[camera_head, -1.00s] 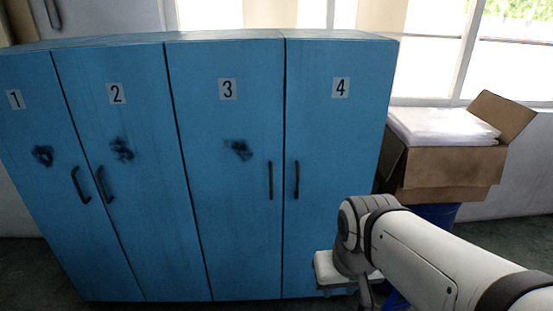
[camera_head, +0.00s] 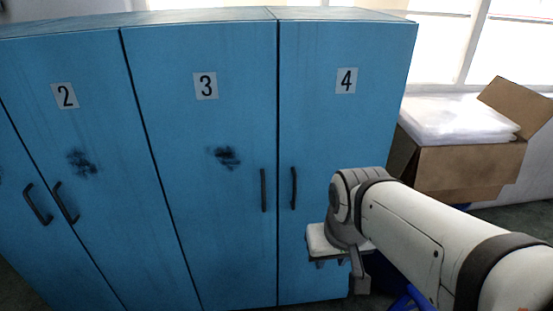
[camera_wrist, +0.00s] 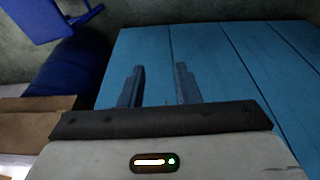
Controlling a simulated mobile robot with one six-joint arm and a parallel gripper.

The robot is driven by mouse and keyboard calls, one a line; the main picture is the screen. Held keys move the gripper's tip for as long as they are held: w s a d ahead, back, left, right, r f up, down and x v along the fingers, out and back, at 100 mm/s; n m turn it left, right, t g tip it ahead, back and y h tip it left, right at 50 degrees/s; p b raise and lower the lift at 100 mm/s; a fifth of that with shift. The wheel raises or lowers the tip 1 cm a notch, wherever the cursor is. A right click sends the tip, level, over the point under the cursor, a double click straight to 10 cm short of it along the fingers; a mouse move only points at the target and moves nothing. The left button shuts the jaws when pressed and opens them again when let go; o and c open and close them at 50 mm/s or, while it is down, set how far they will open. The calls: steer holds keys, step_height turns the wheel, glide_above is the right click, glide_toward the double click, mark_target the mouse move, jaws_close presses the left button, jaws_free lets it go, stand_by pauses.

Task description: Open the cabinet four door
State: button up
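The blue cabinet's door four (camera_head: 340,130) is the rightmost door, marked with a "4" label, and looks shut. Its dark vertical handle (camera_head: 293,188) is near the door's left edge. My gripper (camera_wrist: 160,75) shows two dark fingers set apart with nothing between them in the wrist view. In the head view my arm comes in from the right, and my wrist is in front of door four, right of and lower than the handle. The fingertips are hidden there. The blue cabinet front (camera_wrist: 215,65) also shows beyond the fingers in the wrist view, without a clear handle.
Door three (camera_head: 215,140) and door two (camera_head: 90,130) look shut, with handles of their own. An open cardboard box (camera_head: 465,170) with a white wrapped pack stands right of the cabinet. A blue drum (camera_wrist: 70,68) and blue chair part (camera_wrist: 40,18) show in the wrist view.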

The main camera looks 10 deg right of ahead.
steer(key=w+d+f+t+b, duration=0.1)
steer(key=w+d+f+t, duration=0.2)
steer(key=w, duration=0.8)
steer(key=w+f+t+b, duration=0.1)
steer(key=w+f+t, duration=0.35)
steer(key=w, duration=0.65)
steer(key=n+t, duration=0.2)
glide_toward(295, 193)
steer(key=w+f+t+y, duration=0.1)
steer(key=w, duration=0.2)
steer(key=w+f+t+y, duration=0.1)
steer(key=w+f+t, duration=0.1)
steer(key=w, duration=0.1)
steer(key=w+f+t+y, duration=0.1)
steer(key=w+t, duration=0.1)
steer(key=w, duration=0.1)
steer(key=shift+w+f, duration=0.2)
steer(key=shift+f, duration=0.1)
steer(key=shift+c, duration=0.2)
jaws_close()
steer(key=shift+d, duration=0.1)
